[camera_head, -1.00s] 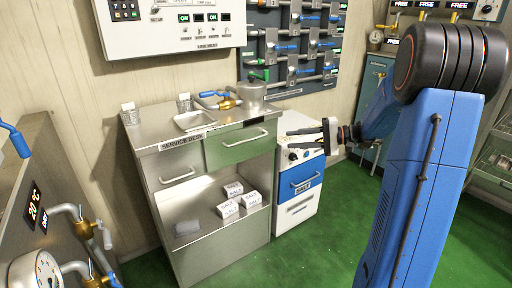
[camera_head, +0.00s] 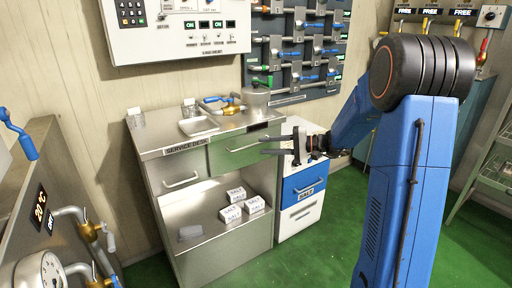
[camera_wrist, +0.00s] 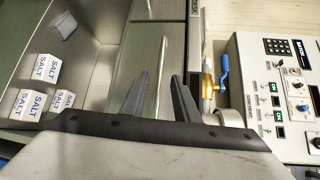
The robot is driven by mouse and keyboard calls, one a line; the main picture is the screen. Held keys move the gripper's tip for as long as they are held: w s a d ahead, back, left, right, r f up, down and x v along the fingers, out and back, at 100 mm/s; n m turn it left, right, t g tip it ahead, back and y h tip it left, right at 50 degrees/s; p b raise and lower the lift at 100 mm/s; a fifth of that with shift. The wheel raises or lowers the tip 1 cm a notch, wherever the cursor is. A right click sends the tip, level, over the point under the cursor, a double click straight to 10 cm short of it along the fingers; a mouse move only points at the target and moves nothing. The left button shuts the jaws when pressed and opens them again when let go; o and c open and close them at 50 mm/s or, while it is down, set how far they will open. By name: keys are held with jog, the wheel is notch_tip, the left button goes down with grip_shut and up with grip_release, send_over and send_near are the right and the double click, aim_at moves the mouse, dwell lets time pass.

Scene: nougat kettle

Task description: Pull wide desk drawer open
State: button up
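The service desk (camera_head: 165,152) stands against the wall. Its wide drawer (camera_head: 226,153) has a green front, looks shut, and carries a long horizontal bar handle (camera_head: 247,144). My gripper (camera_head: 263,145) is open, with its two fingers pointing left at the right part of this drawer front. In the wrist view, the handle (camera_wrist: 162,62) runs up the picture in line with the gap between the open fingers (camera_wrist: 160,76). The drawer front (camera_wrist: 142,50) lies beyond them. I cannot tell whether the fingertips reach around the handle.
Several salt boxes (camera_head: 231,214) sit on the open shelf below. A blue-and-white cabinet (camera_head: 303,190) stands close on the right. A metal pot (camera_head: 256,101) is on the desktop. Green floor in front is clear.

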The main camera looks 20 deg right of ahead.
jog(key=shift+x, duration=2.35)
grip_shut()
